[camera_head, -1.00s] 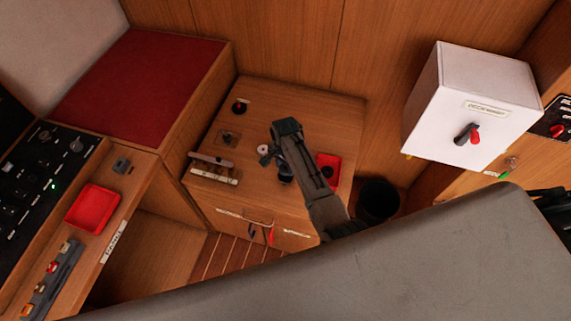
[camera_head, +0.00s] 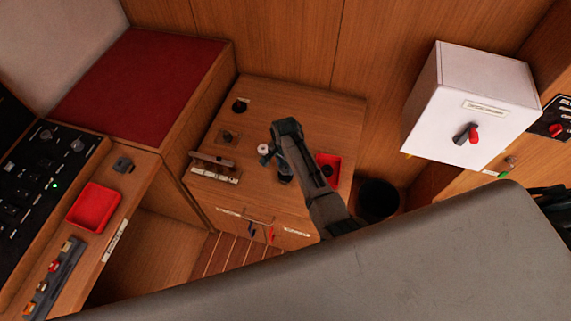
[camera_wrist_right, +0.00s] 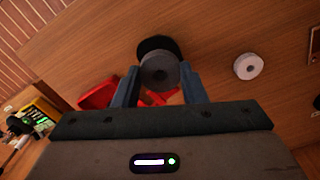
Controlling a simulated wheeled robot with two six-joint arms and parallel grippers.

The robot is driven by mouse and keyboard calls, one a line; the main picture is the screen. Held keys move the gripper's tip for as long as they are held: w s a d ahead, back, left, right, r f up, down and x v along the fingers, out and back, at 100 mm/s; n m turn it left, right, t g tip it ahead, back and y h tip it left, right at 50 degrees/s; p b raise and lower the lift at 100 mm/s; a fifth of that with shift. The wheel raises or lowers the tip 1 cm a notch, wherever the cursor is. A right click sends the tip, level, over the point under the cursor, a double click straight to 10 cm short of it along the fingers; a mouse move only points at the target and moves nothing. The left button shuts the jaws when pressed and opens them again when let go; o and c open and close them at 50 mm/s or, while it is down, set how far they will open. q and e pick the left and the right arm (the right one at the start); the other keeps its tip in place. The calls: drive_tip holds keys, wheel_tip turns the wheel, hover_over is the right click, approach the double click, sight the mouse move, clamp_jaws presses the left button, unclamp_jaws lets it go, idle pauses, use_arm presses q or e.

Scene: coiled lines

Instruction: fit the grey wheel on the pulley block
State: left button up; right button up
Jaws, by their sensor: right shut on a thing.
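My right gripper (camera_head: 283,167) reaches down over the wooden cabinet top, and its arm hides part of the top. In the right wrist view, the right gripper (camera_wrist_right: 160,78) is shut on the grey wheel (camera_wrist_right: 161,70), which sits between the two fingers. A black round thing (camera_wrist_right: 154,44) shows just behind the wheel; I cannot tell whether they touch. A small dark square fitting with an upright post (camera_head: 228,136), perhaps the pulley block, is on the left of the cabinet top, apart from the gripper. My left gripper is out of view.
A white wheel (camera_head: 263,149) lies left of the right gripper. A red tray (camera_head: 337,160) is to its right. A dark round thing (camera_head: 239,105) lies at the back left and a labelled rack (camera_head: 215,175) at the front left. A black bin (camera_head: 378,200) stands right of the cabinet.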

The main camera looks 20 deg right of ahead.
drive_tip(key=shift+f, duration=0.2)
drive_tip(key=shift+f+b, duration=0.9)
drive_tip(key=shift+f, duration=0.3)
drive_tip(key=o, duration=1)
wheel_tip(320, 180, up, 3)
drive_tip(key=p, duration=0.3)
drive_tip(key=shift+r, duration=1.5)
drive_tip(key=shift+r, duration=0.1)
